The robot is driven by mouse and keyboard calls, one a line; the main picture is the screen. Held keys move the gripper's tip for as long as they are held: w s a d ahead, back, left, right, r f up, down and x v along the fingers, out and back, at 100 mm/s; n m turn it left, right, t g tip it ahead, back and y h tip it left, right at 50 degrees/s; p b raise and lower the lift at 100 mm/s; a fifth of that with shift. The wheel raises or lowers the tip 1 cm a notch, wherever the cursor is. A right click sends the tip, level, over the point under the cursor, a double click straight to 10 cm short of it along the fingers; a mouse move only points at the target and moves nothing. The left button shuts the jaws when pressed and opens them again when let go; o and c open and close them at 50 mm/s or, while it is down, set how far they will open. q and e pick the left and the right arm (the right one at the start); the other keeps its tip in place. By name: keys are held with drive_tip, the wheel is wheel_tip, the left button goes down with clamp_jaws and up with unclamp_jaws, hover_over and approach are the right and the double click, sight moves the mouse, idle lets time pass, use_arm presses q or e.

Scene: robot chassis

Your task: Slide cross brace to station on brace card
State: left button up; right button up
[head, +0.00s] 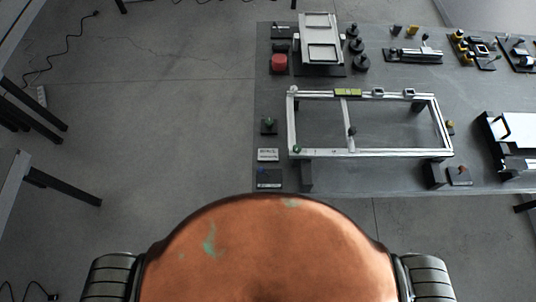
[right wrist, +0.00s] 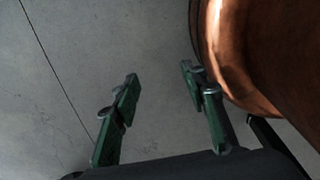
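A yellow-green strip (head: 348,92) lies on the far rail at the brace's far end. A white card (head: 268,155) lies left of the frame's near corner; its print is too small to read, so I cannot tell if it is the brace card. My right gripper (right wrist: 160,85) is open and empty above bare floor in the right wrist view. My left gripper is not in view.
The dark table (head: 375,180) holds the frame. A red button (head: 279,62) and a pale tray unit (head: 320,40) stand behind it. Small fixtures line the far right; a white panel (head: 515,128) is at right. Dark posts stand at the frame's near corners.

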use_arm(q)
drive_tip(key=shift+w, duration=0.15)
use_arm(e)
drive_tip(key=shift+w+d, duration=0.15)
drive_tip(key=shift+w, duration=0.05)
idle(0.5)
drive_tip(key=shift+w, duration=0.1)
drive_tip(key=shift+w, duration=0.35)
idle(1.0)
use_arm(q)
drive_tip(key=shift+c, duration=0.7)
use_arm(e)
drive_tip(key=shift+c, duration=0.7)
